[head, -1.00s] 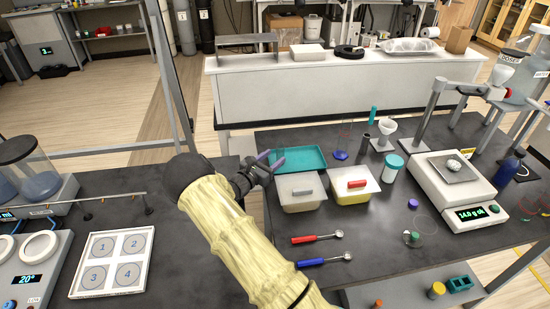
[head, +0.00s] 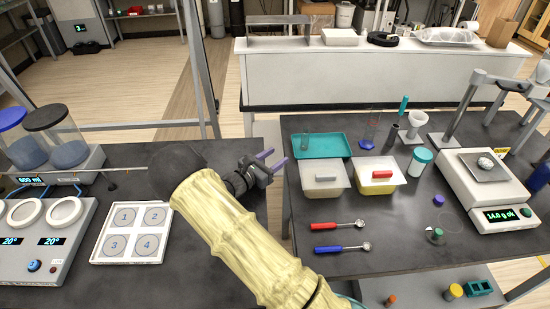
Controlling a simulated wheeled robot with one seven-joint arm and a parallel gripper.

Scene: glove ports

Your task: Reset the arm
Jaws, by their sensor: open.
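My arm, in a pale yellow sleeve, reaches in from the bottom of the head view. My gripper (head: 277,162) is open, with its two purple-grey fingers apart and nothing seen between them. It is above the gap between the left and right tables, left of the teal tray (head: 340,153). The dark wrist joint stands over the left table's right part.
The right table holds two lidded tubs (head: 322,190), a red-handled scoop (head: 327,226), a blue-handled scoop (head: 328,249) and a balance (head: 500,214). The left table holds a white numbered tray (head: 97,247) and a heater unit (head: 27,268). A metal post (head: 193,60) stands behind my arm.

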